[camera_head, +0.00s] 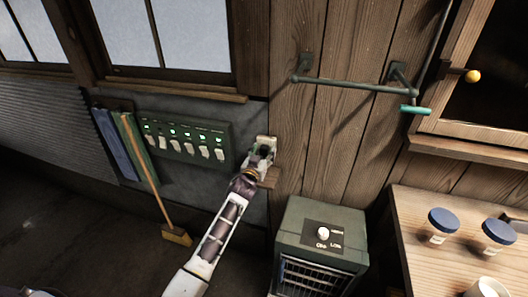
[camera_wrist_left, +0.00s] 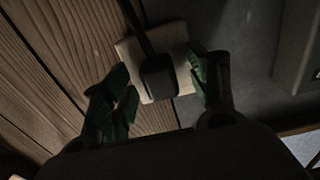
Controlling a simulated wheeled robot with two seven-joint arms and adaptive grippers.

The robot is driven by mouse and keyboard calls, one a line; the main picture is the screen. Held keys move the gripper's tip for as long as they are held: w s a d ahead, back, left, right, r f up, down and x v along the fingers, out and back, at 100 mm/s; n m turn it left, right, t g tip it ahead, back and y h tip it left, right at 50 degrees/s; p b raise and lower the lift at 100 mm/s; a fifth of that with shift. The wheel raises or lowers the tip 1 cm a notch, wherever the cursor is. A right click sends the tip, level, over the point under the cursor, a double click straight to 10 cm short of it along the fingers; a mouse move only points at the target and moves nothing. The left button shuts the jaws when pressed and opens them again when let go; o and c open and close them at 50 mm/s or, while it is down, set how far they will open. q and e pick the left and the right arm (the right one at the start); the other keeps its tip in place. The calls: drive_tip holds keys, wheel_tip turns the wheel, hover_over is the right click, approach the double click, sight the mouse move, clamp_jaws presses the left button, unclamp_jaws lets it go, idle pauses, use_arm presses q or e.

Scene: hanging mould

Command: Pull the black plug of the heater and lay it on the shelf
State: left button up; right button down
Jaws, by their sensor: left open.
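The black plug (camera_wrist_left: 158,78) sits at a pale square socket plate (camera_wrist_left: 129,52) on the wall, its dark cord running toward the top of the left wrist view. My left gripper (camera_wrist_left: 160,72) is open, with one green finger on each side of the plug and visible gaps between. In the head view my left gripper (camera_head: 262,152) is at the wall plate (camera_head: 268,139) and hides the plug. A small wooden shelf (camera_head: 271,178) shows just below, partly behind the gripper. The green heater (camera_head: 320,215) with a white knob stands to the lower right. My right gripper is not in view.
A panel of switches with green lights (camera_head: 185,139) is left of the gripper. A broom (camera_head: 150,178) leans further left. A metal rail (camera_head: 345,86) is fixed to the planks above. A table with blue-lidded jars (camera_head: 442,220) stands at right.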

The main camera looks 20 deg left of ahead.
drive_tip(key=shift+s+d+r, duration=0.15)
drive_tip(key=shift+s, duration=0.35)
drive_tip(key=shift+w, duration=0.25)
use_arm(q)
drive_tip(key=shift+p, duration=0.3)
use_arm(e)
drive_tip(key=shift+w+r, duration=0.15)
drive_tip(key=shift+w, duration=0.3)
use_arm(q)
drive_tip(key=shift+c, duration=0.3)
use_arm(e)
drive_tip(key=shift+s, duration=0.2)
